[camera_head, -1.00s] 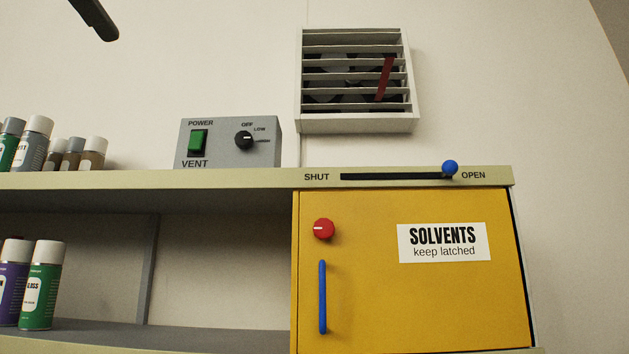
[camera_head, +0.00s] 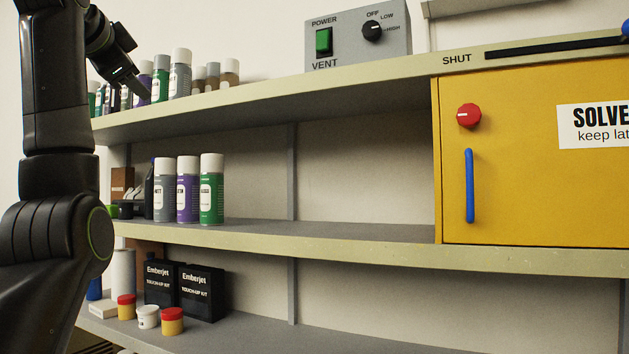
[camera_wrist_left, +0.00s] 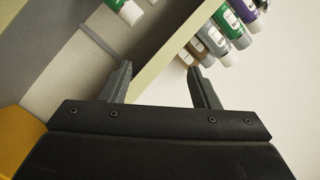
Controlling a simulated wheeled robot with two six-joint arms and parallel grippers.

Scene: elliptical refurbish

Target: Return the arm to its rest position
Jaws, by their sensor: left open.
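My left arm stands folded upright at the left of the head view. Its gripper (camera_head: 132,84) is in front of the spray cans (camera_head: 160,78) at the left end of the top shelf. In the left wrist view the two fingers of the left gripper (camera_wrist_left: 162,85) are spread apart with nothing between them. The edge of a shelf (camera_wrist_left: 165,50) and several spray cans (camera_wrist_left: 225,40) show beyond the fingers, tilted in that view. My right gripper is in neither view.
A yellow cabinet (camera_head: 520,200) with a red knob (camera_head: 469,115) and blue handle (camera_head: 469,185) is at right. The vent box (camera_head: 350,45) stands on the top shelf. Cans (camera_head: 187,190) and black kit boxes (camera_head: 200,292) fill the left of the lower shelves. The shelves' middle is clear.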

